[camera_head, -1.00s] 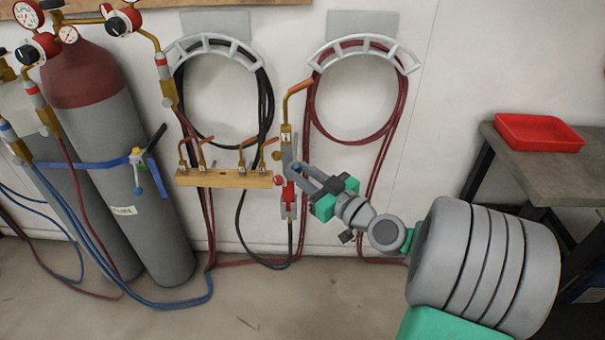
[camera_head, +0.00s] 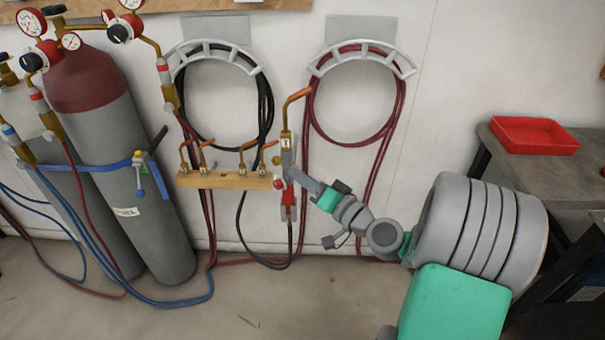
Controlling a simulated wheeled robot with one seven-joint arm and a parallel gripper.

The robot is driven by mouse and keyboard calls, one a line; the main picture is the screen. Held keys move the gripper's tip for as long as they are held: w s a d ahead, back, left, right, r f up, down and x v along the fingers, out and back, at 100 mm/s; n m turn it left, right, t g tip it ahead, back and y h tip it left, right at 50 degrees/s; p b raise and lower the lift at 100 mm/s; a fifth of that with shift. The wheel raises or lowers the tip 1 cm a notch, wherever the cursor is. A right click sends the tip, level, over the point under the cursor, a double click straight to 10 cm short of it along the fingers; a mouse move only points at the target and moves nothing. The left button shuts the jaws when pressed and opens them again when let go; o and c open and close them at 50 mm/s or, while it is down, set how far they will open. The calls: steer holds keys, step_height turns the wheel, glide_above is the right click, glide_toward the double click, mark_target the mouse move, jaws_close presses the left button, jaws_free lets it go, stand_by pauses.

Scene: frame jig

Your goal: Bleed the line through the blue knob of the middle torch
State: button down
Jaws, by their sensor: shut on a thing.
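A torch (camera_head: 287,150) stands upright in front of the white wall, with a bent copper tip at its top and a small tag on its brass neck. Its red knob (camera_head: 279,184) sticks out on the left, and its red lower fittings (camera_head: 289,206) run down to hoses. My gripper (camera_head: 294,173) reaches in from the right and is shut at the torch's right side, at the height where the blue knob sat. The blue knob is hidden behind the fingers. I see no other full torch clearly.
A wooden rack (camera_head: 225,180) with several copper tips is just left of the torch. Coiled hoses hang on two wall hooks (camera_head: 362,52) above. Gas cylinders (camera_head: 150,215) stand at left. A bench with a red tray (camera_head: 535,134) is at right. Hoses lie on the floor.

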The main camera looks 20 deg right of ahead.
steer(key=shift+f+m+p, duration=0.1)
steer(key=shift+m+p, duration=1.75)
steer(key=shift+m, duration=2.35)
steer(key=c, duration=1.2)
jaws_free()
steer(key=shift+f, duration=0.1)
